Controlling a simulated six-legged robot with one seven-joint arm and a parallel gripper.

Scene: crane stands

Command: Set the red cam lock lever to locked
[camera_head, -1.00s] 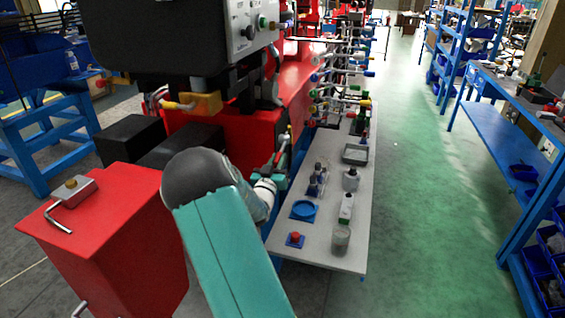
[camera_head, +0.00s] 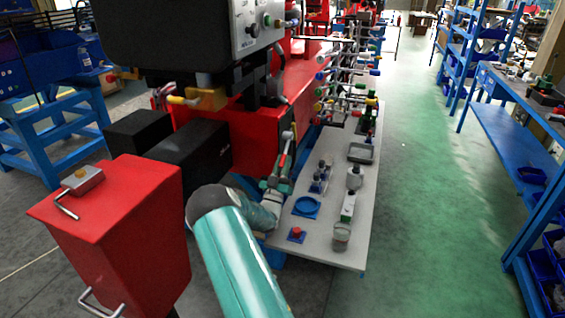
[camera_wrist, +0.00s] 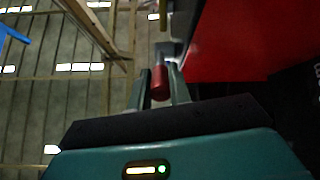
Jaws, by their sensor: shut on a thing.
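The red cam lock lever (camera_wrist: 159,82) shows in the wrist view as a short red grip between my two fingers. My gripper (camera_wrist: 160,88) is shut on it, with one finger on each side. In the head view my gripper (camera_head: 281,168) is beside the red machine, at the left edge of the grey table. A bit of red on the lever (camera_head: 283,160) shows there between the fingers, with a pale grey piece rising above it. The lever's pivot and the lock marking cannot be made out.
The grey table (camera_head: 327,240) holds a blue ring dish (camera_head: 306,207), a red button on a blue base (camera_head: 296,233), bottles and a tray (camera_head: 360,153). A red cabinet (camera_head: 120,215) stands at left. The green floor aisle (camera_head: 415,200) at right is clear.

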